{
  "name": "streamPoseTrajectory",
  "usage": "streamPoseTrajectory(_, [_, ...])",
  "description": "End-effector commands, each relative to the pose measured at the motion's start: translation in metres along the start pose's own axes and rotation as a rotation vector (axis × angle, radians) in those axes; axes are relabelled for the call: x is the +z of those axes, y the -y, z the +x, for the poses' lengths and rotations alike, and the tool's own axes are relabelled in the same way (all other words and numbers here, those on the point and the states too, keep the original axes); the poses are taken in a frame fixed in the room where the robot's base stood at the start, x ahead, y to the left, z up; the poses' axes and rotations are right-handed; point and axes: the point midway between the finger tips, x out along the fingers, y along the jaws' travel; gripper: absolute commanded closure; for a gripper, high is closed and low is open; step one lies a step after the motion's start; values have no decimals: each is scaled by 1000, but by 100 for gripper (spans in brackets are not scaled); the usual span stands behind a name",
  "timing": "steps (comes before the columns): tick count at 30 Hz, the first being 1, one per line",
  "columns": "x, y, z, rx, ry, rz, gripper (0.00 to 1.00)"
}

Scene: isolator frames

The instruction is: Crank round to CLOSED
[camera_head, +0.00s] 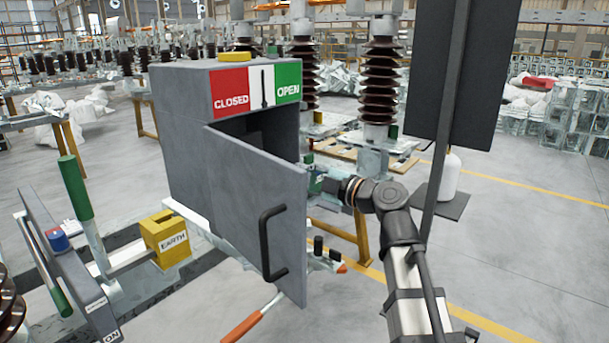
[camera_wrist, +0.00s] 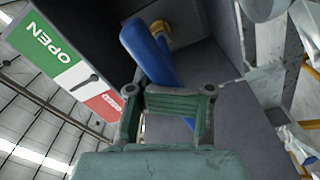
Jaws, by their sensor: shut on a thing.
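The grey mechanism box (camera_head: 185,130) stands left of centre in the head view. Its indicator plate (camera_head: 256,88) has a red CLOSED field at left and a green OPEN field at right; a black pointer (camera_head: 264,87) stands about upright on the white between them. The plate also shows in the wrist view (camera_wrist: 62,62). My gripper (camera_head: 316,182) reaches in from the right, partly hidden behind the open door. In the wrist view my gripper (camera_wrist: 177,98) is shut on the blue crank handle (camera_wrist: 150,55). A yellow part (camera_wrist: 160,30) lies beyond the handle.
The open door (camera_head: 250,205) with a black handle (camera_head: 268,245) stands in front of the box. A yellow EARTH block (camera_head: 166,240) and a green lever (camera_head: 75,188) are at left. A dark panel on a post (camera_head: 455,75) rises at right. Brown insulators (camera_head: 380,85) stand behind.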

Motion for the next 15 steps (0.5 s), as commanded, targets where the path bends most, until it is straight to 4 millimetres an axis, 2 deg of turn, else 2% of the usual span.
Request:
streamPoseTrajectory(1, [0, 5, 0, -11, 0, 0, 100])
streamPoseTrajectory(8, [2, 6, 0, -9, -1, -11, 100])
streamPoseTrajectory(15, [4, 8, 1, -7, -2, -111, 100])
